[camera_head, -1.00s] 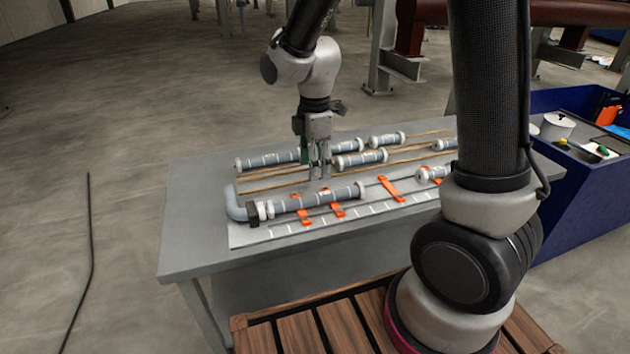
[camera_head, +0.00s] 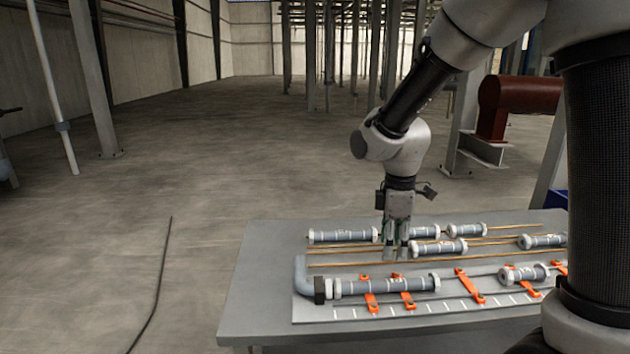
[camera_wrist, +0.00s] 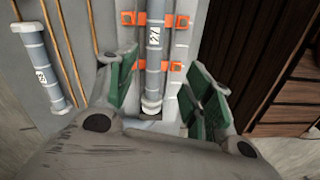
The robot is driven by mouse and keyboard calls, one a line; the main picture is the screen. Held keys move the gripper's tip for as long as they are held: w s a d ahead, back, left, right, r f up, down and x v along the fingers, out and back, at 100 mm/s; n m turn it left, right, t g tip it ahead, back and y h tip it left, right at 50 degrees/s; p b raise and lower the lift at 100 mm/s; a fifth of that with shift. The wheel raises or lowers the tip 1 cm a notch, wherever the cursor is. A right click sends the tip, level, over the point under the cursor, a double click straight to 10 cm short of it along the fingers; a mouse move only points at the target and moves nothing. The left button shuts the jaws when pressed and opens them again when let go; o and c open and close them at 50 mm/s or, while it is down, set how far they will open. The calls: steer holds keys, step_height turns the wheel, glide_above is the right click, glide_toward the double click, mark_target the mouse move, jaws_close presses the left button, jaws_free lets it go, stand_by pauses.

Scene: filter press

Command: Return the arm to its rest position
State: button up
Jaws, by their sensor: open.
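My gripper (camera_head: 396,256) points down above the grey table (camera_head: 250,290), near the middle of the row of pipe pieces. In the wrist view its green-padded fingers (camera_wrist: 160,95) are spread apart with nothing held between them. A grey pipe section (camera_head: 385,286) with white end collars lies in front of the gripper, joined by a dark nut to a grey elbow (camera_head: 302,275).
Orange clamps (camera_head: 468,286) sit along the marked board (camera_head: 450,305). Several loose pipe pieces (camera_head: 342,236) lie on copper-coloured rods behind. A dark red pipe (camera_head: 520,108) on a steel stand is at the back right. The floor left of the table is open, with a dark cable (camera_head: 160,280).

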steer(key=s+d+r+m+t, duration=0.4)
steer(key=s+d+r+m, duration=1.1)
steer(key=s, duration=0.3)
steer(key=shift+s+t, duration=0.15)
steer(key=shift+t, duration=0.25)
